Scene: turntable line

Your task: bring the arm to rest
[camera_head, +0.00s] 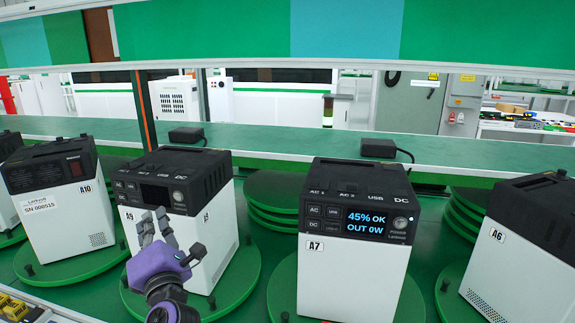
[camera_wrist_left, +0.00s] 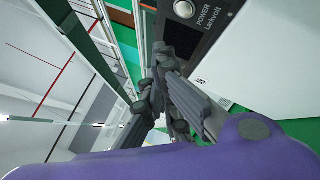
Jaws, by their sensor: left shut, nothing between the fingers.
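My left gripper (camera_head: 155,229) is purple with grey fingers. In the head view it is in front of the white-and-black power unit labelled A9 (camera_head: 213,239), and its fingers point up toward that unit's front panel. The fingers are shut and empty. In the left wrist view the shut fingers (camera_wrist_left: 160,75) are close to a black panel with a round POWER button (camera_wrist_left: 184,9). I cannot tell whether they touch it. The display of A9 (camera_head: 154,194) is dark. My right gripper is not in view.
Unit A10 (camera_head: 62,222) stands to the left, unit A7 (camera_head: 350,268) with a lit display reading 45% OK, OUT 0W to the right, and A6 (camera_head: 520,262) at far right. They stand on round green turntables (camera_head: 408,300). Black adapters (camera_head: 378,148) lie on the ledge behind.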

